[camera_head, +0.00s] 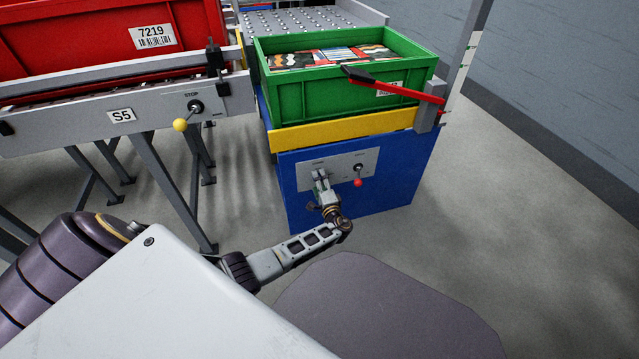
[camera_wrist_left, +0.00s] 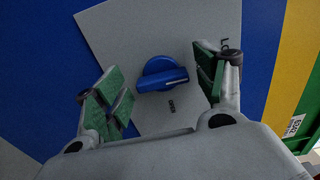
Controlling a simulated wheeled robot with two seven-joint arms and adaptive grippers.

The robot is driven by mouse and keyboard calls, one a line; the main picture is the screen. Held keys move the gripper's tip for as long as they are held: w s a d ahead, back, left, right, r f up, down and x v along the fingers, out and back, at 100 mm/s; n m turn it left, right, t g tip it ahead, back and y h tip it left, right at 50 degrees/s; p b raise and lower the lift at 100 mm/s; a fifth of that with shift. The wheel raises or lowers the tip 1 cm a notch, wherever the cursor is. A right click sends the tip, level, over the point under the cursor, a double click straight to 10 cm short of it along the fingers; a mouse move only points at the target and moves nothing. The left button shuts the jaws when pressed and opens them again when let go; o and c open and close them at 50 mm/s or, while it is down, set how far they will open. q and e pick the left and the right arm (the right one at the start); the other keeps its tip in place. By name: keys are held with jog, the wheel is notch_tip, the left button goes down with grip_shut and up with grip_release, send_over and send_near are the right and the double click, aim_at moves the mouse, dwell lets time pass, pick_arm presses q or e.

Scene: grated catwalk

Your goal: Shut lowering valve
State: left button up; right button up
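A grey control panel (camera_head: 348,168) is on the front of a blue lift box. In the left wrist view a blue rotary valve knob (camera_wrist_left: 162,74) with a pale pointer line sits on the grey plate. My left gripper (camera_head: 321,187) is at the panel's left part and hides the knob in the head view. Its green-padded fingers (camera_wrist_left: 160,88) are open, one on each side of the knob, with visible gaps. My right gripper is not in view.
A red-balled lever (camera_head: 358,182) hangs on the panel just right of my gripper. A green crate (camera_head: 290,101) sits on the lift, with a red arm (camera_head: 395,87) across it. Floor at right is clear.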

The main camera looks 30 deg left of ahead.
pick_arm(q)
jog(key=v, duration=1.2)
dwell(0.5)
jog(key=shift+s, duration=0.15)
dwell(0.3)
